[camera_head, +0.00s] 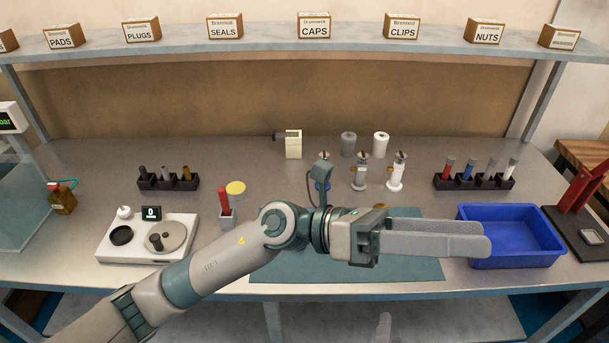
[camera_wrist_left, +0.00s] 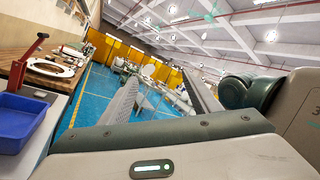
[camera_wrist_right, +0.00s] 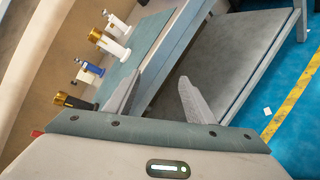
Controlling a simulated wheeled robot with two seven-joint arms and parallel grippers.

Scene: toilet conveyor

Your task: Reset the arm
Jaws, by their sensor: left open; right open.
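My left arm (camera_head: 225,258) reaches in from the left across the front of the bench. My left gripper (camera_head: 487,238) points right, its two fingers overlapping the left side of the blue bin (camera_head: 520,260) in the head view. In the left wrist view the left gripper (camera_wrist_left: 163,80) is open and empty, with the hall behind it. In the right wrist view my right gripper (camera_wrist_right: 158,78) is open and empty near the bench's front edge. In the head view only a pale fingertip shows below the bench edge; the rest of the right arm is out of view.
A green mat (camera_head: 300,268) lies under my left arm. Several valve-like parts, including a white one (camera_head: 397,172), stand behind it. A scale (camera_head: 150,240) is at left, a red-handled press (camera_head: 585,190) at right. A labelled-box shelf (camera_head: 270,55) spans the back.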

